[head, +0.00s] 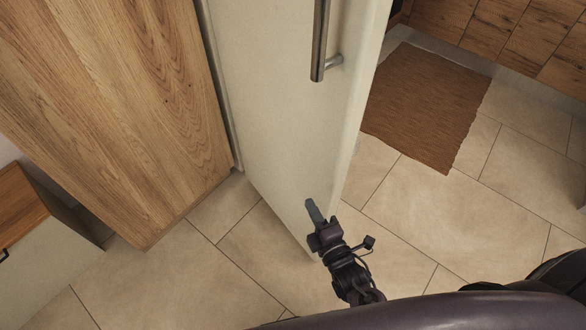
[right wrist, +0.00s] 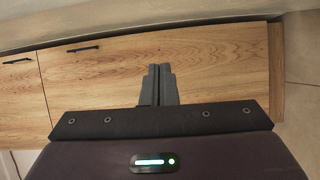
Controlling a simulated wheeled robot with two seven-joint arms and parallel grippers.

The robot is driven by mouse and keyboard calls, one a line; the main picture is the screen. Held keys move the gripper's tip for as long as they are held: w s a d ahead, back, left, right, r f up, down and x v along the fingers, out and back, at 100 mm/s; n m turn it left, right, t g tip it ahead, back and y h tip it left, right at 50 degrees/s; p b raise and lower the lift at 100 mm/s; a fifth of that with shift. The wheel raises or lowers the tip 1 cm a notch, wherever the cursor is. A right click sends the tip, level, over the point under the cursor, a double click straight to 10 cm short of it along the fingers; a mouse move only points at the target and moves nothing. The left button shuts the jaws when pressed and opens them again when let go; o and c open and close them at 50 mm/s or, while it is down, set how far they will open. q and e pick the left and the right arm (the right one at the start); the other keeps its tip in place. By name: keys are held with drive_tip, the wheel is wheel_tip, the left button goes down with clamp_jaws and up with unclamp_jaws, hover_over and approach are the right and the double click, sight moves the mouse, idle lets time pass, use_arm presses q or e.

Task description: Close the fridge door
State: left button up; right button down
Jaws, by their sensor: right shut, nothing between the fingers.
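The fridge door (head: 275,110) is a pale cream panel that stands open, jutting from the wooden cabinet side toward me in the head view. Its metal bar handle (head: 320,45) is on the right-hand face near the top of the view. My right gripper (head: 314,212) is shut and empty, with its fingertips in front of the door's lower part; I cannot tell whether they touch it. In the right wrist view the gripper's fingers (right wrist: 158,85) are together, with wooden fronts beyond them. My left gripper is not in view.
A tall wooden cabinet side (head: 120,100) stands left of the door. A low cabinet (head: 45,250) is at the far left. A brown woven mat (head: 428,105) lies on the tiled floor (head: 430,215) to the right, before wooden fronts (head: 500,35). Open floor surrounds the door's lower end.

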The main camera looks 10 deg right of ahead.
sight(309, 168)
drive_tip(key=w, duration=0.4)
drive_tip(key=w+d, duration=0.1)
drive_tip(key=w, duration=0.2)
drive_tip(key=w+d+r+p, duration=0.1)
drive_tip(key=w, duration=0.3)
drive_tip(key=shift+w+r, duration=0.1)
drive_tip(key=shift+w, duration=0.2)
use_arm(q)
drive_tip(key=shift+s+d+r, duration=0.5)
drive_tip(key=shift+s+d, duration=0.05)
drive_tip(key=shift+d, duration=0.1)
